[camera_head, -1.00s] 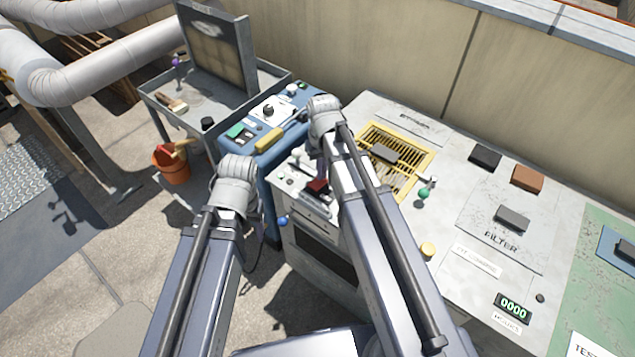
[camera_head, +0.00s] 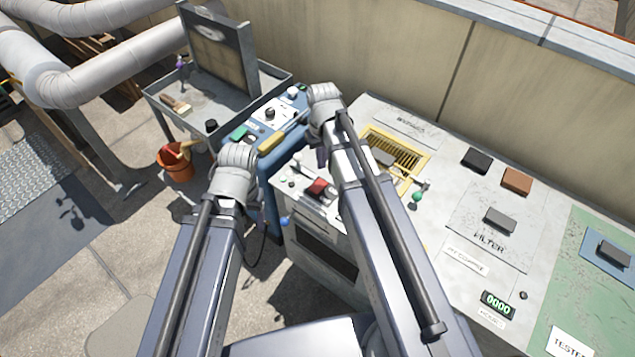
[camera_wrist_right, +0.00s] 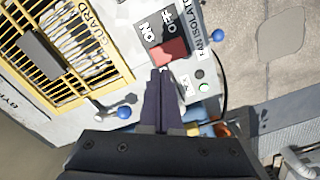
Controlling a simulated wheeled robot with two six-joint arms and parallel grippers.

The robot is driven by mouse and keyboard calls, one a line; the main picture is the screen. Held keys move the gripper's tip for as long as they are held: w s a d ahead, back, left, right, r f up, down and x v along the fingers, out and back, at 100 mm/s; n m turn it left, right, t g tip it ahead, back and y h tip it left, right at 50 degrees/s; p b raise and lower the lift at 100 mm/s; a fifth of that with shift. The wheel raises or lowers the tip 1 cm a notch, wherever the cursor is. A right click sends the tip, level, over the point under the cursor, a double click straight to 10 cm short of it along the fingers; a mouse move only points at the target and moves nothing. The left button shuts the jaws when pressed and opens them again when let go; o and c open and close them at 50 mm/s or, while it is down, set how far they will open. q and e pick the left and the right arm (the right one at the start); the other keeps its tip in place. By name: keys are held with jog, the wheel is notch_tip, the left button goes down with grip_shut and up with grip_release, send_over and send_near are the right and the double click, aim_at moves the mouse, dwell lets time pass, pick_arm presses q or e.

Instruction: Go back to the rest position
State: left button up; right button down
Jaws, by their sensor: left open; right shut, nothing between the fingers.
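My right gripper (camera_wrist_right: 163,72) is shut and empty. In the right wrist view its fingertips point at the edge of the red rocker switch (camera_wrist_right: 168,52) on the ON/OFF plate; I cannot tell the gap. In the head view the right gripper (camera_head: 321,157) shows as a dark piece beside my right arm, above and behind the same red switch (camera_head: 320,188). My left arm (camera_head: 236,172) reaches up over the floor left of the grey bench. My left gripper is open, mostly hidden by its own arm.
The grey bench (camera_head: 460,225) carries a yellow guard grille (camera_head: 420,155), a green-knobbed lever (camera_head: 417,196) and dark blocks. A blue cabinet (camera_head: 268,165) and a grey cart (camera_head: 190,125) stand behind my left arm. An orange bucket (camera_head: 176,166) stands on open floor at left.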

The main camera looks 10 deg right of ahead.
jog(key=s+a+r+n+h+p, duration=0.1)
jog(key=s+a+r+n+p, duration=0.1)
jog(key=s+a, duration=0.8)
jog(key=s, duration=0.4)
jog(key=shift+s+a+r, duration=0.15)
jog(key=shift+a+r, duration=0.05)
jog(key=shift+a, duration=0.05)
